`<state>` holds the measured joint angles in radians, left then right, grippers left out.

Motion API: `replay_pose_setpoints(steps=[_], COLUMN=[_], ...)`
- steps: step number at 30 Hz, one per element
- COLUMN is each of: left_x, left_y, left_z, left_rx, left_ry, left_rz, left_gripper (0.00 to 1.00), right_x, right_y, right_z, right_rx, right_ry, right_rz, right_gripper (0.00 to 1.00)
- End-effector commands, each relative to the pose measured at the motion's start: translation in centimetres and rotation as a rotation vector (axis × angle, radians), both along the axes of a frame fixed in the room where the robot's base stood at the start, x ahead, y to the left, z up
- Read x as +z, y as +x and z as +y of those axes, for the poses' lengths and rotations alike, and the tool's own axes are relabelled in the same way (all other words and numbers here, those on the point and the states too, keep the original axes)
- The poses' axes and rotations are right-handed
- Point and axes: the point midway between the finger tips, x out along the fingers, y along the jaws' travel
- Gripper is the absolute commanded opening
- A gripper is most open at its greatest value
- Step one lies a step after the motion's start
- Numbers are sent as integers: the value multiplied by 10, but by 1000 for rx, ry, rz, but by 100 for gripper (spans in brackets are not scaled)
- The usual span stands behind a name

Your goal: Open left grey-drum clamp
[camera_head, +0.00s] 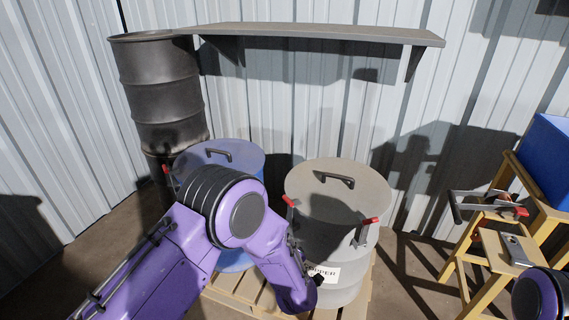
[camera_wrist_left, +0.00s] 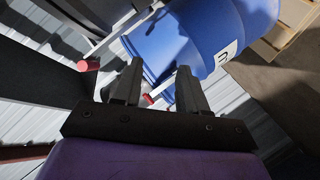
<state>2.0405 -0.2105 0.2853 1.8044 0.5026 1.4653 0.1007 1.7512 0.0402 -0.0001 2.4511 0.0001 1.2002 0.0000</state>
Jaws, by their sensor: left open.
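The grey drum (camera_head: 335,235) stands on a pallet with its lid on. Its left clamp (camera_head: 289,203) has a red-tipped handle and shows just above my left forearm. Its right clamp (camera_head: 368,222) also has a red tip. My left gripper (camera_wrist_left: 158,85) is open in the left wrist view; my own arm hides most of it in the head view. One red tip (camera_wrist_left: 149,98) shows between or behind its fingers, and another red-tipped handle (camera_wrist_left: 88,65) lies left of them. I cannot tell which clamp each belongs to. My right gripper is out of view.
The lidded blue drum (camera_head: 222,158) stands left of the grey one, partly behind my left arm. A wooden stand (camera_head: 500,225) with a blue bin (camera_head: 545,160) is at the right.

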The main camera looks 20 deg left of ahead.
Motion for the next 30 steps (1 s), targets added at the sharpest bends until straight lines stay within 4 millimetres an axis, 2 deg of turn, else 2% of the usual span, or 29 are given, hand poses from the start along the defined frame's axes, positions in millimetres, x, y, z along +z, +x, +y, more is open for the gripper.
replay_pose_setpoints(steps=[1,3,6,11,18,21,24,30], left_x=[53,82,98,90,78,75,74,73], left_y=[15,27,36,56,100,112,119,122], left_z=[-13,-25,-32,-20,10,17,22,24], left_rx=[30,66,93,100,100,98,97,95], left_ry=[-37,-77,-109,-114,-114,-112,-111,-111], left_rz=[-72,-139,-182,-188,-188,-188,-188,-186], left_gripper=[42,42,42,42,42,42,42,42], right_x=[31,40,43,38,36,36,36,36], right_y=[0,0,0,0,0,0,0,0], right_z=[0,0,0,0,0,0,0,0], right_rx=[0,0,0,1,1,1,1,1], right_ry=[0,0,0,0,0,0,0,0], right_rz=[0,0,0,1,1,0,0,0], right_gripper=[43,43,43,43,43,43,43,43])
